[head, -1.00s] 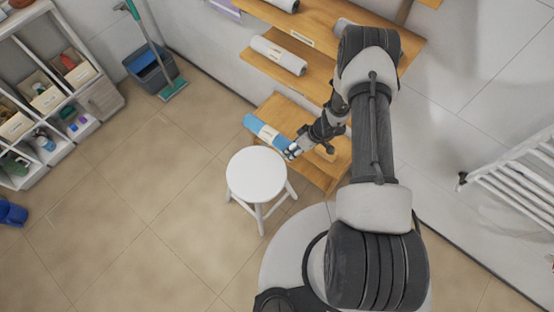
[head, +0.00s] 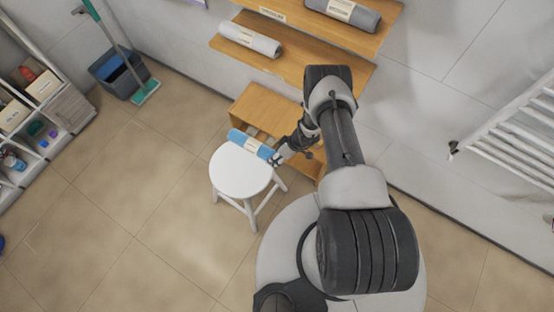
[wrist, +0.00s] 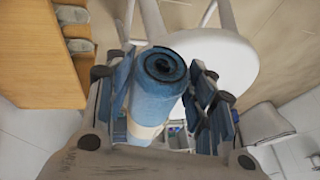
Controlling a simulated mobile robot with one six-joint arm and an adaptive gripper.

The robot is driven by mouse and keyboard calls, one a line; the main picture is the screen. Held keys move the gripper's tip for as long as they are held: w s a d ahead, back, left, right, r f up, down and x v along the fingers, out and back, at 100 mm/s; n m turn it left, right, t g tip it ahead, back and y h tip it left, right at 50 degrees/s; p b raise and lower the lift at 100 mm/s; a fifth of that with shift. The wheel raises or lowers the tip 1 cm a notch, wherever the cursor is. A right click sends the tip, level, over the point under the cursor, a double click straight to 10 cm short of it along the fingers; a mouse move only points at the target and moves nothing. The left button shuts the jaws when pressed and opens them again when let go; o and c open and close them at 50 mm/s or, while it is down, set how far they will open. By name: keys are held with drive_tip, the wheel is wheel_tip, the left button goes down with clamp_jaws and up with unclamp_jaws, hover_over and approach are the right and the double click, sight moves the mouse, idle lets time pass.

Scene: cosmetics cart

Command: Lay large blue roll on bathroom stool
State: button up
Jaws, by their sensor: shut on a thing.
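The large blue roll (head: 250,143) with a pale band is in my gripper (head: 277,159), which is shut on its near end in the head view. In the wrist view the blue roll (wrist: 160,85) lies between the fingers of my gripper (wrist: 165,105), its spiral end showing. The white round bathroom stool (head: 238,175) stands upright on the floor. In the head view the roll overlaps the stool's back edge. The stool seat (wrist: 215,65) shows behind the roll in the wrist view. I cannot tell whether the roll touches the seat.
A wooden shelf unit (head: 265,105) stands behind the stool, with a grey-white roll (head: 250,39) and a dark grey roll (head: 343,13) on upper shelves. A white towel rack (head: 510,135) is on the right wall. The floor left of the stool is clear.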

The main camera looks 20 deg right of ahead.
drive_tip(key=shift+f, duration=0.6)
drive_tip(key=shift+f, duration=0.15)
drive_tip(key=o, duration=1.3)
